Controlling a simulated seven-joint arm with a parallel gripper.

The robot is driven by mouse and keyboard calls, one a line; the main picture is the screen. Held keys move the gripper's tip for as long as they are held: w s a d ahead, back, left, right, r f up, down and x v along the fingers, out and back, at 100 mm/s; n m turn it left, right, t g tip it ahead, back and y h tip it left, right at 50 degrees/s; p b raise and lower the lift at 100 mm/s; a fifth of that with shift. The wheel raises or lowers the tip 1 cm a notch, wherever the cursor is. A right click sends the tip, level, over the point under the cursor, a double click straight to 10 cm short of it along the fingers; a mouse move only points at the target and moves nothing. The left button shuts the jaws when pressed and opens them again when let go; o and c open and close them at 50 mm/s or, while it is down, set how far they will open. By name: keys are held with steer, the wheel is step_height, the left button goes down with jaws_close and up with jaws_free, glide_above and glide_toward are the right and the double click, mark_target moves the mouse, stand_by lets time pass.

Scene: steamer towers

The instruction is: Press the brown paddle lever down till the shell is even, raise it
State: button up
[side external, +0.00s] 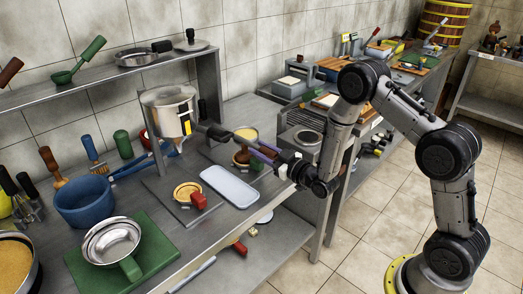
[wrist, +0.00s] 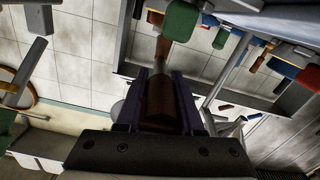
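A steel hopper (side external: 168,112) with a yellow mark stands on a frame over a grey base plate. The brown paddle lever (wrist: 160,101) lies between the two purple fingers of my gripper (wrist: 161,88) in the wrist view and fills the gap between them. In the side view my gripper (side external: 264,152) reaches in from the right, at the end of the dark arm coming off the hopper. A round tan shell (side external: 186,190) sits on the base plate beneath the hopper, beside a red block (side external: 198,201). Its fill level is too small to judge.
A pale tray (side external: 230,186) lies right of the shell, below my gripper. A brown item (side external: 241,157) and a yellow-filled bowl (side external: 246,134) are close to the fingers.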

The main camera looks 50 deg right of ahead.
mark_target(250, 143)
jaws_close()
steer(key=shift+r, duration=0.15)
steer(key=r+g, duration=0.1)
steer(key=r, duration=0.1)
steer(key=w+r+g, duration=0.1)
steer(key=r, duration=0.2)
steer(key=w+r+g, duration=0.1)
steer(key=r, duration=0.2)
steer(key=shift+a+g, duration=0.1)
steer(key=shift+g, duration=0.3)
steer(key=shift+w+a+r+g, duration=0.1)
steer(key=shift+w+r+g, duration=0.3)
steer(key=shift+r, duration=0.25)
steer(key=shift+w+r+g, duration=0.3)
steer(key=shift+r+g, duration=0.25)
steer(key=shift+r, duration=0.1)
steer(key=shift+w+a+r+g, duration=0.1)
steer(key=shift+w+r+g, duration=0.3)
steer(key=shift+r, duration=0.25)
steer(key=shift+d+r, duration=0.15)
steer(key=shift+r, duration=0.1)
